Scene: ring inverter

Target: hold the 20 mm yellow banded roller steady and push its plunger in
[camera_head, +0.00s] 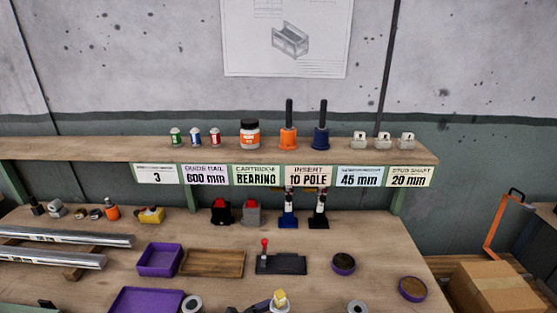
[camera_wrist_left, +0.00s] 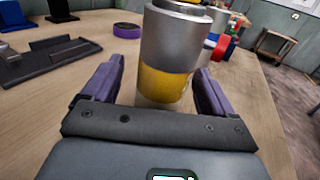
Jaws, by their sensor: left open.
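The yellow banded roller (camera_wrist_left: 180,45) is a silver cylinder with a yellow band low on its body. It stands upright on the bench in the left wrist view, its top cut off by the picture edge. My left gripper (camera_wrist_left: 160,86) is open, its purple fingers on either side of the roller with a visible gap at each side. A silver piece with a yellow top (camera_head: 280,300) at the bottom edge of the head view looks like the same roller. How far its plunger sticks out is not clear. My right gripper is in neither view.
A black fixture with a red-knobbed lever (camera_head: 281,263) stands behind the roller, with a purple round dish (camera_head: 343,263) to its right. A red and blue piece (camera_wrist_left: 222,46) is close behind the right finger. Purple trays (camera_head: 160,259) lie left.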

